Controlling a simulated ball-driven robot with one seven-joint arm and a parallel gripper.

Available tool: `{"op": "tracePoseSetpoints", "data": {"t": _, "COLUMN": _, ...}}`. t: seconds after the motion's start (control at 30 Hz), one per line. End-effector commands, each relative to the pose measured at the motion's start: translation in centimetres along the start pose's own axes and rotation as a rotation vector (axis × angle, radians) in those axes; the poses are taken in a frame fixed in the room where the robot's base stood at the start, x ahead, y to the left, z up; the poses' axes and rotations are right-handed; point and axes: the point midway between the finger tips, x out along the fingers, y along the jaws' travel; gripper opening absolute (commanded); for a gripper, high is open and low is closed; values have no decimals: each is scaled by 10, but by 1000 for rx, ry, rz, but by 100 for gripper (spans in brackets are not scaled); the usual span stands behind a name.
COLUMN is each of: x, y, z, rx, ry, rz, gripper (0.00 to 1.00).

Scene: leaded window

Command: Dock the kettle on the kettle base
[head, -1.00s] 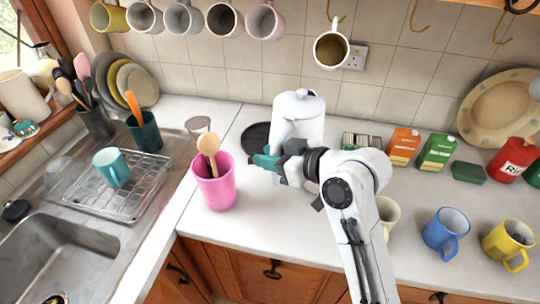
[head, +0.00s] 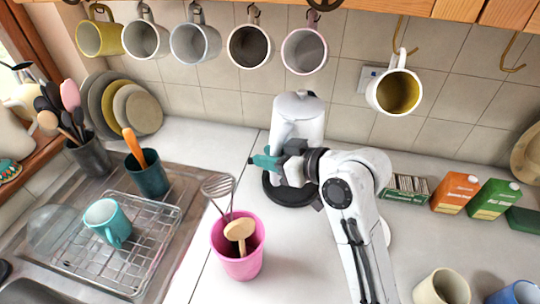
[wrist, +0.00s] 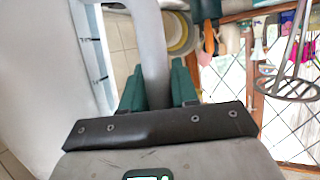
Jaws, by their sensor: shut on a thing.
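The white kettle (head: 297,122) stands upright in the head view, near the back wall. The round black kettle base (head: 287,194) shows below it on the counter. The kettle's lower part is partly hidden by my gripper, so I cannot tell whether it touches the base or hovers over it. My gripper (head: 267,161) reaches in from the right at the kettle's front, with its teal fingers around the handle. In the wrist view the green fingers (wrist: 158,88) are closed on either side of the grey kettle handle (wrist: 150,38).
A pink pot (head: 238,262) with a whisk and wooden spoon stands front left of the base. Cartons (head: 455,192) and a small box (head: 405,190) stand to the right. Mugs hang above from hooks. A dish rack (head: 125,240) is at left. Counter between pot and arm is clear.

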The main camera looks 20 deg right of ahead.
Motion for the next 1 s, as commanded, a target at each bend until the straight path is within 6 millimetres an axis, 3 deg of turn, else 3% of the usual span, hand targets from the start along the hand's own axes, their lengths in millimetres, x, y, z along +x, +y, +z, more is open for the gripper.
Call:
{"op": "tracePoseSetpoints", "data": {"t": 0.6, "x": 16, "y": 2, "z": 41, "rx": -7, "ry": 8, "rz": 4, "gripper": 0}}
{"op": "tracePoseSetpoints", "data": {"t": 1.0, "x": 18, "y": 2, "z": 45, "rx": -8, "ry": 9, "rz": 4, "gripper": 0}}
